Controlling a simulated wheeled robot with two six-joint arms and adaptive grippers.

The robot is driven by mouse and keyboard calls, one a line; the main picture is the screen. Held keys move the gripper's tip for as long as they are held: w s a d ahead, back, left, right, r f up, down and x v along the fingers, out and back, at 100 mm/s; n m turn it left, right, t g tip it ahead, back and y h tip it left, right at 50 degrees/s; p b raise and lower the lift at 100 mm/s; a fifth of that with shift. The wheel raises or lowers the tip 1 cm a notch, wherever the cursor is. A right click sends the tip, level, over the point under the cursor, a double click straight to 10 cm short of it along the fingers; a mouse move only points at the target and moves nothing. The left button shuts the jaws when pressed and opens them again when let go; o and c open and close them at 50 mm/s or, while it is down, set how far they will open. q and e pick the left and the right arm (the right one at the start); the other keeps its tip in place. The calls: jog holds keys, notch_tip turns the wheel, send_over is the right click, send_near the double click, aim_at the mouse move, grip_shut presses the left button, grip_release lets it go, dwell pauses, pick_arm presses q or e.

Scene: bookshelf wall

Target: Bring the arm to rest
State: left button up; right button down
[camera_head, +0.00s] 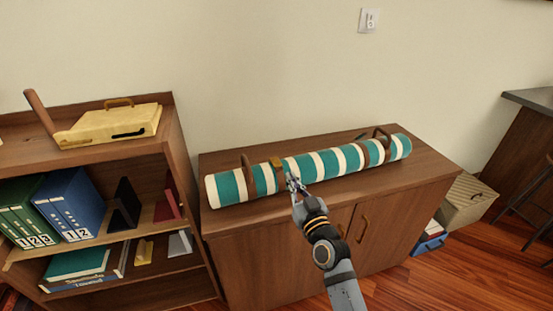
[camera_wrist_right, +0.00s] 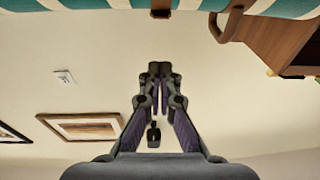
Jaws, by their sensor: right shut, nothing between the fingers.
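My right arm comes in from the bottom of the head view. Its right gripper (camera_head: 294,182) is in front of the teal and white striped roll (camera_head: 330,164), near its middle. The gripper looks shut and empty; in the right wrist view its fingertips (camera_wrist_right: 160,70) are together with nothing between them. The striped roll also shows along the top of the right wrist view (camera_wrist_right: 110,4). I cannot tell whether the gripper touches the roll. My left gripper is not in view.
The roll lies on a wooden cabinet (camera_head: 290,250) with brown straps around it. A bookshelf (camera_head: 185,165) with binders (camera_head: 70,203) and a yellow case (camera_head: 112,124) stands at left. A box (camera_head: 468,200) sits on the floor at right. Wall behind is mostly bare.

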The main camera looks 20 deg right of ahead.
jog(key=s+f+n+g, duration=0.2)
jog(key=s+f+g, duration=0.8)
jog(key=f, duration=0.4)
jog(key=s+d+f+m+g+h, duration=0.1)
jog(key=s+d+f+g, duration=0.2)
jog(key=s, duration=0.5)
jog(key=s+d+f+m+g+h, duration=0.1)
jog(key=s+d+f+g+h, duration=0.15)
jog(key=s, duration=0.55)
notch_tip(320, 180, down, 21)
jog(key=s+d+g+p, duration=0.2)
jog(key=d+p, duration=0.1)
jog(key=p, duration=0.1)
jog(key=s+f+p, duration=0.3)
jog(key=s+f, duration=1.1)
jog(key=s, duration=0.5)
jog(key=shift+s+d+f+m+g+y+p, duration=0.15)
jog(key=shift+d+m+g+y+p, duration=0.15)
jog(key=shift+d+m+g+y, duration=0.1)
